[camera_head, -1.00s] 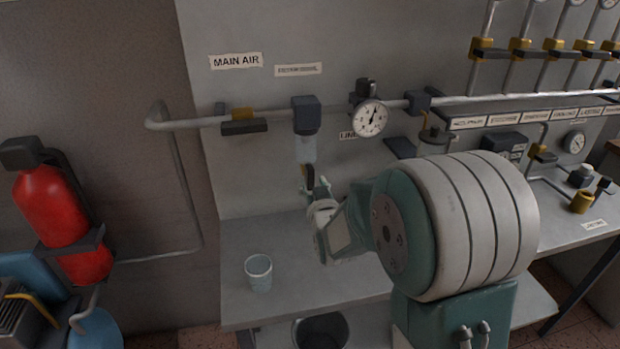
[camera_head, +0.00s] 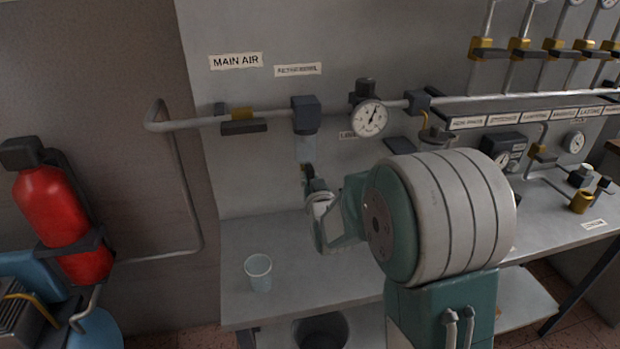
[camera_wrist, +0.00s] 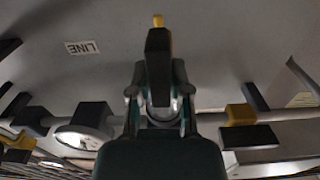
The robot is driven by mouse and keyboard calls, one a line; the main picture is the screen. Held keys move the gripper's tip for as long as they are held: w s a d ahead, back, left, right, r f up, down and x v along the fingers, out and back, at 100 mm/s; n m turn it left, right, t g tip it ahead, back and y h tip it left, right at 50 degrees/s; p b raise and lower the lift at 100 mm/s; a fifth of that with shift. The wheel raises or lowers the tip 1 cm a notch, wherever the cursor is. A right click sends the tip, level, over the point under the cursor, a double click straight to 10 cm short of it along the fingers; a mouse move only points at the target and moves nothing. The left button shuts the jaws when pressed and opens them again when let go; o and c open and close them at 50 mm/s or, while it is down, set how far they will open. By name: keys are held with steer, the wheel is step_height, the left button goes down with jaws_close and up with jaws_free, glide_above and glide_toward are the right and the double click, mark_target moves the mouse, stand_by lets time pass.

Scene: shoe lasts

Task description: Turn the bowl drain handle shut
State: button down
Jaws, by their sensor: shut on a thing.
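The clear filter bowl (camera_head: 306,149) hangs under a dark block on the main air pipe. My gripper (camera_head: 312,182) is just below the bowl in the head view, where the drain is small and mostly hidden. In the wrist view, which is upside down, the dark drain handle (camera_wrist: 158,62) with a yellow part (camera_wrist: 158,20) at its end sits between the two fingers of my gripper (camera_wrist: 159,88). The gripper is shut on the handle. How far the handle is turned cannot be told.
A clear cup (camera_head: 258,272) stands on the bench (camera_head: 245,235) below, left of my gripper. A round gauge (camera_head: 368,118) is at upper right of the bowl. A yellow valve with a dark lever (camera_head: 243,126) is left of it. A red extinguisher (camera_head: 52,212) is at far left.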

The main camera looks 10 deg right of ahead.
steer(key=shift+m, duration=0.3)
steer(key=m, duration=0.3)
steer(key=shift+m, duration=0.4)
steer(key=m, duration=0.4)
steer(key=shift+d+m, duration=0.1)
steer(key=shift+m, duration=0.2)
steer(key=m, duration=0.5)
steer(key=shift+f, duration=0.15)
steer(key=shift+f+m, duration=0.1)
steer(key=shift+m, duration=1.8)
steer(key=shift+d, duration=0.1)
steer(key=c, duration=0.6)
jaws_free()
steer(key=shift+f, duration=0.1)
steer(key=shift+o, duration=0.2)
